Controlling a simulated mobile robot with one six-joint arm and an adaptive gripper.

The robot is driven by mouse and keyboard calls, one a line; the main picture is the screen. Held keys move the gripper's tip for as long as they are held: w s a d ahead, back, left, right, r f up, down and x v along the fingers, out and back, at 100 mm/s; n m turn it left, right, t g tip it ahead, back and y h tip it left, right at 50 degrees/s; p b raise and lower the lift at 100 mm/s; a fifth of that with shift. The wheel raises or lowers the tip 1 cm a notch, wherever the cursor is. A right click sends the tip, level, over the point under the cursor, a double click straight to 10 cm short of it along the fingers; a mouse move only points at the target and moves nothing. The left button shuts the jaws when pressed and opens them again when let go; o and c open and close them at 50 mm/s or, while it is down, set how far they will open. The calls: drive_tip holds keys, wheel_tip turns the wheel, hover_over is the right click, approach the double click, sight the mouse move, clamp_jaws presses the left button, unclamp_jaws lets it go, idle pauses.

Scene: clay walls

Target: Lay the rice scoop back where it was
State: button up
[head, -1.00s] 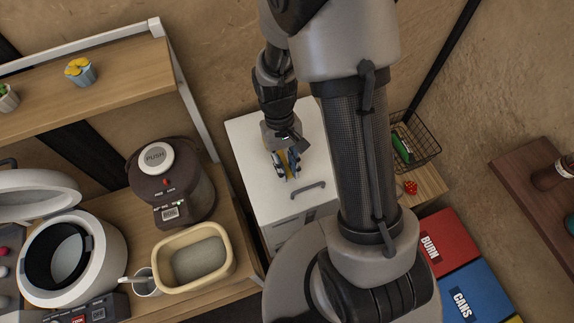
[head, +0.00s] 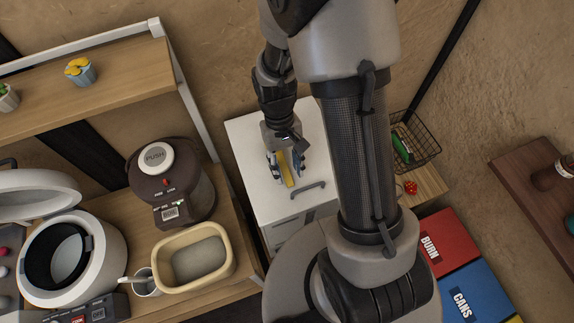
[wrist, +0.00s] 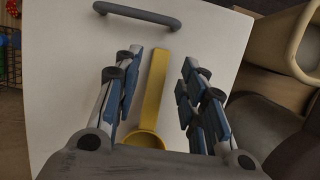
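The yellow rice scoop (wrist: 154,98) lies on the white cabinet top (wrist: 60,75), its handle pointing toward the grey drawer handle and its bowl near my gripper's palm in the wrist view. In the head view the scoop (head: 287,170) shows as a yellow strip below my gripper. My gripper (wrist: 158,85) is open, with one blue-padded finger on each side of the scoop and a gap to both. My gripper also shows in the head view (head: 286,166), over the cabinet top. The bowl is partly hidden by the gripper's palm.
Left of the cabinet are a brown water boiler (head: 172,190), a cream tub (head: 158,284), a mug (head: 147,287) and an open rice cooker (head: 105,255). A wire basket (head: 428,150) stands on the right. Red and blue bins (head: 448,240) are at lower right.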

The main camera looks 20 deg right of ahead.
drive_tip(key=p+v, duration=0.1)
drive_tip(key=v, duration=1.1)
wheel_tip(320, 180, up, 11)
drive_tip(key=t, duration=0.4)
hover_over(282, 162)
drive_tip(key=s, duration=0.5)
drive_tip(key=s+r+t, duration=0.4)
drive_tip(key=s+r, duration=0.1)
drive_tip(key=s, duration=0.3)
drive_tip(key=shift+s, duration=0.4)
drive_tip(key=shift+d, duration=0.1)
wheel_tip(282, 162, down, 17)
drive_tip(key=b, duration=1.7)
drive_tip(key=shift+r, duration=0.1)
drive_tip(key=shift+c, duration=0.6)
